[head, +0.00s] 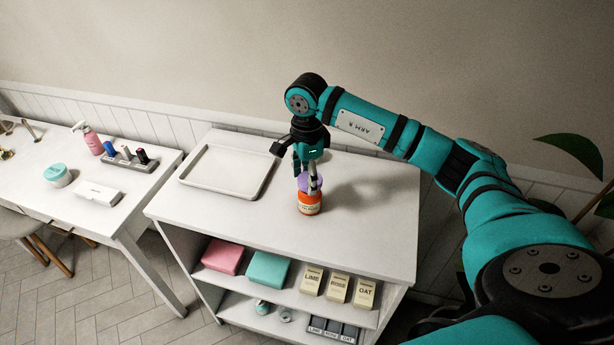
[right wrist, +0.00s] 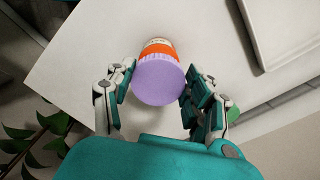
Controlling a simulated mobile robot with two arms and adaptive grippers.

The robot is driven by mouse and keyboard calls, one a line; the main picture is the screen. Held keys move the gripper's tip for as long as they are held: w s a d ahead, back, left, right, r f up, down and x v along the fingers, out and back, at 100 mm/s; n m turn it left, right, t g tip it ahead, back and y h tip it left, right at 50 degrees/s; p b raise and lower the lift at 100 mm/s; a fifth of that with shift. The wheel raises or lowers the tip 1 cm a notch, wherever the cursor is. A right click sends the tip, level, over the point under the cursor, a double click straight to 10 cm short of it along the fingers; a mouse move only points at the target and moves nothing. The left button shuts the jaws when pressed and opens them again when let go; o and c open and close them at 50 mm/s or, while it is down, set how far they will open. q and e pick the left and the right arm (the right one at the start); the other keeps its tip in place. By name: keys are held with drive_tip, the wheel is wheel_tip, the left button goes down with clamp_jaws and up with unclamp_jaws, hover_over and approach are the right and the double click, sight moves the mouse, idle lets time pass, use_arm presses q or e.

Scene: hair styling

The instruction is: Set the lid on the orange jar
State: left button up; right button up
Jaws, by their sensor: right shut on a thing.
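The orange jar (head: 309,206) stands upright on the white shelf unit's top, near its middle. The purple lid (head: 302,183) is right over the jar's mouth; I cannot tell whether it rests on the rim or is held just above it. My right gripper (head: 308,178) points down from above and is shut on the lid. In the right wrist view the lid (right wrist: 159,82) sits between the two fingers and covers part of the orange jar (right wrist: 156,48) behind it. The jar's mouth is hidden. My left gripper is not in view.
A pale empty tray (head: 215,190) lies left of the jar on the shelf unit's top (head: 365,240). Boxes and folded cloths fill the shelves below.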

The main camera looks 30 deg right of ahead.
drive_tip(key=shift+f+b, duration=1.05)
idle(1.1)
drive_tip(key=o, duration=0.7)
drive_tip(key=shift+o, duration=0.2)
drive_tip(key=shift+r, duration=0.15)
wheel_tip(320, 180, up, 12)
